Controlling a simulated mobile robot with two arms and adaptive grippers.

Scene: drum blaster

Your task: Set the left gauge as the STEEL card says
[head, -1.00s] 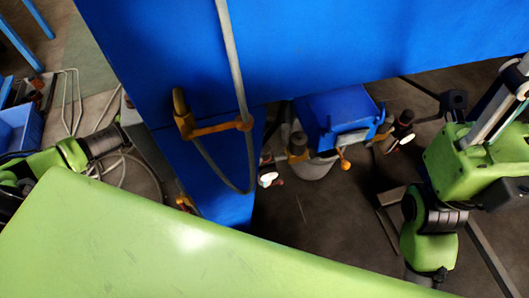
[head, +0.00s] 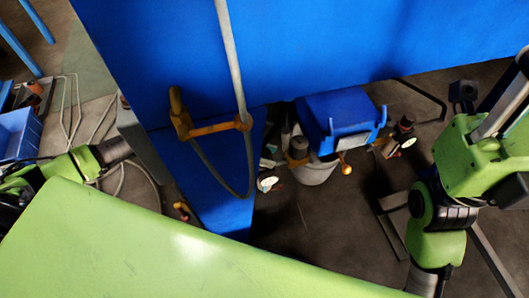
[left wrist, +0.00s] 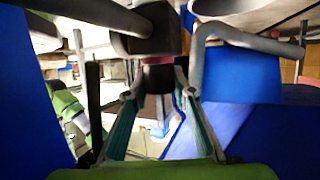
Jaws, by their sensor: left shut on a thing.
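The left gauge (head: 267,183), with a small white face, stands low beside the blue housing in the head view. Its reading is too small to tell. In the left wrist view my left gripper (left wrist: 158,90) is shut on a dark cylindrical part (left wrist: 160,74) with a reddish band, under a dark block. In the head view the left arm reaches in from the left, its fingertips hidden. My right arm stands at the right edge, and its fingers do not show. I see no readable STEEL card.
A second white-faced gauge (head: 407,142) sits to the right of a blue box (head: 340,112). A large blue housing (head: 350,40) with a grey hose (head: 230,60) and orange bracket (head: 215,128) fills the upper middle. A blue crate (head: 18,133) lies at the left.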

